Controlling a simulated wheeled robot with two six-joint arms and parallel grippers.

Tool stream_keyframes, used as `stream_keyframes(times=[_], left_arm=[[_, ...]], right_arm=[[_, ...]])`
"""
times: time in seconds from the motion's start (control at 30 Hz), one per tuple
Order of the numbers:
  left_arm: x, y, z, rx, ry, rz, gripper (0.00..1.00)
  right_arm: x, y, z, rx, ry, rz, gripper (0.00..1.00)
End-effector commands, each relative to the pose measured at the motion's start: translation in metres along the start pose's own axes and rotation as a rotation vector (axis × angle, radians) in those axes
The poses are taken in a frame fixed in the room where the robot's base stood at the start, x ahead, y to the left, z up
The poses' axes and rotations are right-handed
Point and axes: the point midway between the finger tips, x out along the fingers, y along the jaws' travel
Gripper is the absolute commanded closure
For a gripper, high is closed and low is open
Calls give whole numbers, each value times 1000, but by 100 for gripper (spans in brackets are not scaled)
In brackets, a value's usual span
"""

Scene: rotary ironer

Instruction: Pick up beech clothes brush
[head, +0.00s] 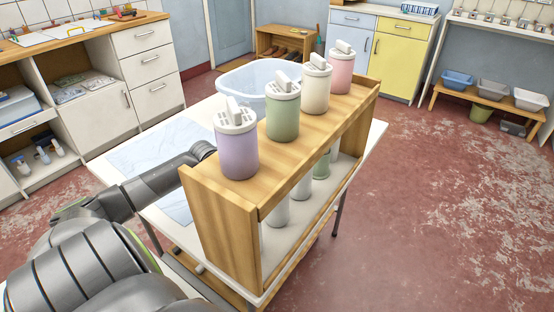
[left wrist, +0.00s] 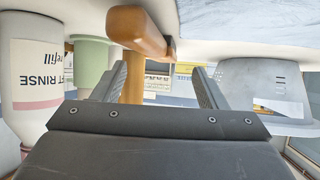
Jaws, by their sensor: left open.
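A smooth orange-brown wooden piece (left wrist: 142,32), which looks like the clothes brush, shows at the top of the left wrist view against a pale surface. Its full outline is not clear. A wooden upright (left wrist: 133,88) shows below it. My left gripper (left wrist: 160,72) is open. The wooden piece lies above and beyond its fingertips, left of the middle, and I see no grip on it. In the head view my left arm (head: 150,190) reaches behind the wooden shelf unit (head: 222,235), which hides the gripper and any brush. My right gripper is not in view.
Lidded canisters in lilac (head: 238,155), green (head: 283,118), cream (head: 316,90) and pink (head: 340,75) stand on the shelf unit. A pale blue tub (head: 240,78) is behind it. A white bottle (left wrist: 30,70) and a grey container (left wrist: 255,85) flank my gripper.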

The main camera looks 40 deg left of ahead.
Motion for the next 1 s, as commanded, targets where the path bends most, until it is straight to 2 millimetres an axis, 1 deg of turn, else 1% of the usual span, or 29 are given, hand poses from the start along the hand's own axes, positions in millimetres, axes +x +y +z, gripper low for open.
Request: stream_keyframes(times=[0.2, 0.3, 0.43, 0.63, 0.67, 1.0], left_arm=[[30, 3, 0, -5, 2, 1, 34], [40, 2, 0, -4, 2, 0, 34], [46, 3, 0, -1, 0, 0, 34], [46, 2, 0, 0, 0, 0, 34], [46, 2, 0, 0, 0, 0, 35], [46, 2, 0, 0, 0, 0, 80]], right_arm=[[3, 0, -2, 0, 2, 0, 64], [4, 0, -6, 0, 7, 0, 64], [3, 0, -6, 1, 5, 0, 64], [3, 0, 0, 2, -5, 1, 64], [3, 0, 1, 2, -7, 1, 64], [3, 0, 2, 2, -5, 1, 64]])
